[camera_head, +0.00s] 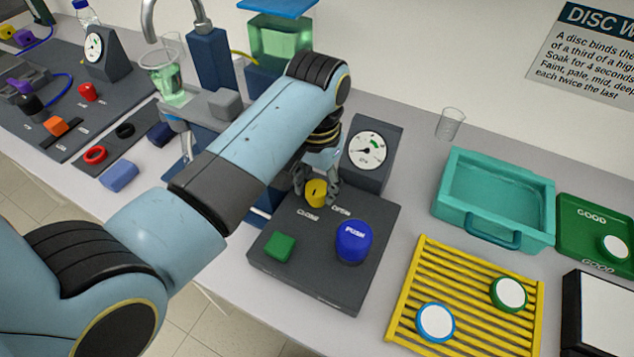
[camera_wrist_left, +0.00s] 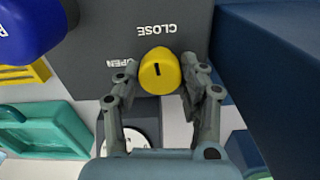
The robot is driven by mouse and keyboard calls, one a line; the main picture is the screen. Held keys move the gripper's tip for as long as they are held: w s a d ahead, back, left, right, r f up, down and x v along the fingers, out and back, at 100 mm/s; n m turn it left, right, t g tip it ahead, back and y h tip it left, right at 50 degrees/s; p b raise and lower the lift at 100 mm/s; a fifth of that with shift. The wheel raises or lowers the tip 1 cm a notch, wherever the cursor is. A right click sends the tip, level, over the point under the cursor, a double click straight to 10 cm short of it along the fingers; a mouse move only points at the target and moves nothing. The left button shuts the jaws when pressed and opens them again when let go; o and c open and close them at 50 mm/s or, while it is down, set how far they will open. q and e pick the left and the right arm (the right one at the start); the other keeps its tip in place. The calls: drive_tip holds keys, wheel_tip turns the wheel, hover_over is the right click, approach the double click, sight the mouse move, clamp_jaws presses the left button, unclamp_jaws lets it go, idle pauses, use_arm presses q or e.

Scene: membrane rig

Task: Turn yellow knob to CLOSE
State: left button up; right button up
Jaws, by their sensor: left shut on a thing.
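The yellow knob (camera_head: 316,191) sits at the back of a dark grey panel (camera_head: 330,278), below the gauge. In the left wrist view the yellow knob (camera_wrist_left: 160,74) has a short dark mark running up and down. The CLOSE print (camera_wrist_left: 157,30) lies above it there, and the OPEN print (camera_wrist_left: 130,62) lies to its left. My left gripper (camera_head: 315,185) reaches down from behind the knob. In the left wrist view my left gripper (camera_wrist_left: 162,85) is shut on the knob, one finger on each side. My right gripper is not in view.
A blue PUSH button (camera_head: 353,241) and a green block (camera_head: 280,247) share the panel. A gauge (camera_head: 368,148) stands behind it. A yellow rack (camera_head: 465,300) with two discs and a teal tray (camera_head: 495,195) lie to the right. Glassware stands behind my arm.

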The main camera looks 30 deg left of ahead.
sight(318, 187)
use_arm(q)
drive_tip(key=shift+m, duration=0.7)
drive_tip(key=o, duration=1.2)
drive_tip(key=shift+c, duration=0.2)
wheel_tip(318, 187, up, 12)
